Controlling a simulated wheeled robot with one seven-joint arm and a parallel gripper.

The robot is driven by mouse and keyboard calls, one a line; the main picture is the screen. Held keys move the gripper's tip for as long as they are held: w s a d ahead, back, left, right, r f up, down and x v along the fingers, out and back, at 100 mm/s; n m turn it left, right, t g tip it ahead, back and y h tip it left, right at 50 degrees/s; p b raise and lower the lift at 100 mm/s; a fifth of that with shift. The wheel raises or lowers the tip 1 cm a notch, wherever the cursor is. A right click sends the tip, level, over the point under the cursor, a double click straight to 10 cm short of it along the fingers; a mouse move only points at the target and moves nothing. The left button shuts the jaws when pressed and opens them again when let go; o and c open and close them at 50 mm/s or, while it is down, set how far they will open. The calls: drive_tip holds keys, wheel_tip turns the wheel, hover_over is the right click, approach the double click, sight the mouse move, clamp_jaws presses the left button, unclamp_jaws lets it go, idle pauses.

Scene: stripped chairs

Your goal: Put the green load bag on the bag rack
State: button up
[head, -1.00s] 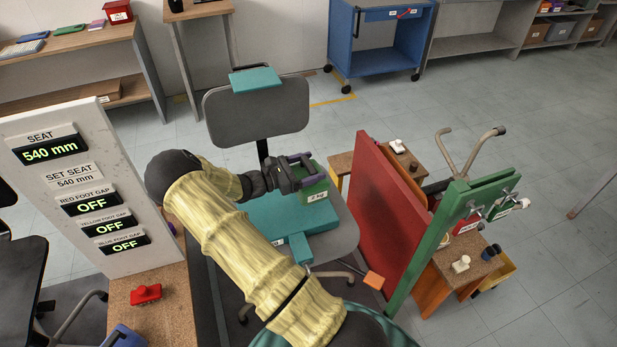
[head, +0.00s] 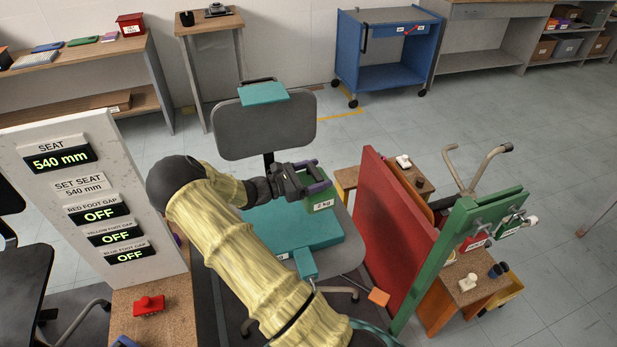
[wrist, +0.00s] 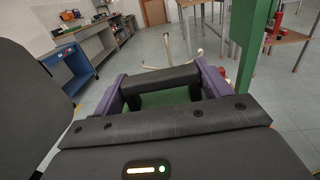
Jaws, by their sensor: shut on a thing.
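The green load bag (head: 322,204), labelled 2 kg, hangs in my gripper (head: 312,183) above the teal cushion on the chair seat. In the wrist view my gripper (wrist: 163,88) has its purple fingers at both sides of the bag's black handle, and part of the green bag (wrist: 160,98) shows below. I cannot clearly tell which thing is the bag rack. A green frame (head: 432,255) with metal pegs and labels stands at the right, apart from the bag.
A red panel (head: 392,225) stands between the chair (head: 275,130) and the green frame. Small wooden tables flank the panel. A white display board (head: 90,205) is at the left. A blue cart (head: 385,72) stands at the back. The floor right of the frame is mostly clear.

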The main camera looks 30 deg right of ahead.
drive_tip(key=shift+w+a+r+n+t, duration=0.1)
drive_tip(key=shift+a+r+n+t, duration=0.2)
drive_tip(key=shift+r+t, duration=0.2)
drive_tip(key=w+a+f+n+t+y, duration=0.1)
drive_tip(key=a+f+n+t+y, duration=0.2)
drive_tip(key=a, duration=0.9)
drive_tip(key=w+a+f+n+t+y, duration=0.2)
drive_tip(key=a+n+t+y, duration=0.7)
drive_tip(key=t, duration=0.7)
drive_tip(key=a+f+n, duration=0.1)
drive_tip(key=a+n, duration=0.2)
drive_tip(key=n, duration=0.1)
drive_tip(key=shift+w+t, duration=0.25)
drive_tip(key=shift+t, duration=0.05)
drive_tip(key=shift+w, duration=0.1)
